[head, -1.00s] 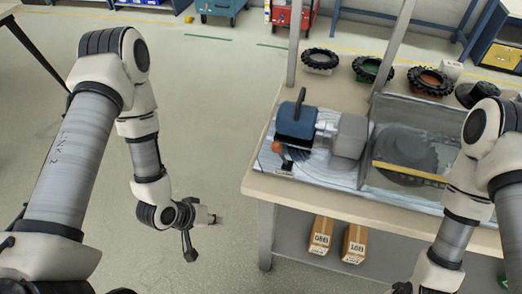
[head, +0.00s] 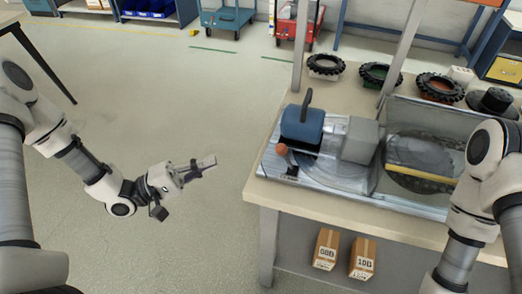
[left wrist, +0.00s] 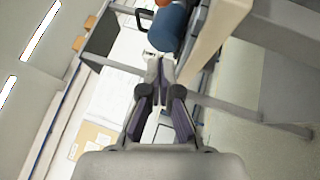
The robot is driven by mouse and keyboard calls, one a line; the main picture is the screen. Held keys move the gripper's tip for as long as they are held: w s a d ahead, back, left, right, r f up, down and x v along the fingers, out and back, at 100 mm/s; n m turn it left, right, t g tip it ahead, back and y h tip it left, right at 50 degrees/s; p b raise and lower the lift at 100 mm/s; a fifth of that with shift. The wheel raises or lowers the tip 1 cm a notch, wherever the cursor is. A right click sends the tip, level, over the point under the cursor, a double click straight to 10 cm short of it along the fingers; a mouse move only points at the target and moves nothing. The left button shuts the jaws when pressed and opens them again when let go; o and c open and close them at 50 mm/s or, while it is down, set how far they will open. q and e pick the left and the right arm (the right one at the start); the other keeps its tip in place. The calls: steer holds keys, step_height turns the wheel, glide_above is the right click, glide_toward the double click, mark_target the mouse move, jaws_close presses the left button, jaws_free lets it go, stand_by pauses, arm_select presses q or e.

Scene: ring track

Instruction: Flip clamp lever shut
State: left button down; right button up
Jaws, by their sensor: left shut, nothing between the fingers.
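The clamp is a blue block (head: 302,128) with a dark lever (head: 306,104) standing upright from its top, at the left end of the bench fixture. An orange-red ball knob (head: 282,149) shows at its lower left. My left gripper (head: 214,160) is shut and empty, in the air left of the bench and apart from the clamp. In the left wrist view the shut fingers (left wrist: 160,72) point toward the blue block (left wrist: 168,27), with the dark lever (left wrist: 142,18) beside it. My right arm is at the right of the head view; its gripper is out of the picture.
The bench (head: 262,189) has its left edge between my left gripper and the fixture. A grey block (head: 360,140) and a clear guard (head: 425,115) stand right of the clamp. Dark tyres (head: 325,66) line the back. Boxes (head: 327,249) sit on the shelf below. Open floor lies left.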

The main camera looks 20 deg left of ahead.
mark_target(284, 156)
arm_select(q)
steer(key=x, duration=0.4)
steer(key=s+x, duration=0.1)
steer(key=x, duration=0.3)
steer(key=s+d+x, duration=0.1)
steer(key=x, duration=0.2)
steer(key=shift+w+d+r+b, duration=0.15)
steer(key=shift+w+d+b, duration=0.15)
steer(key=shift+d, duration=0.15)
steer(key=shift+s+d+r, duration=0.1)
steer(key=shift+d+r, duration=0.05)
steer(key=shift+d, duration=0.25)
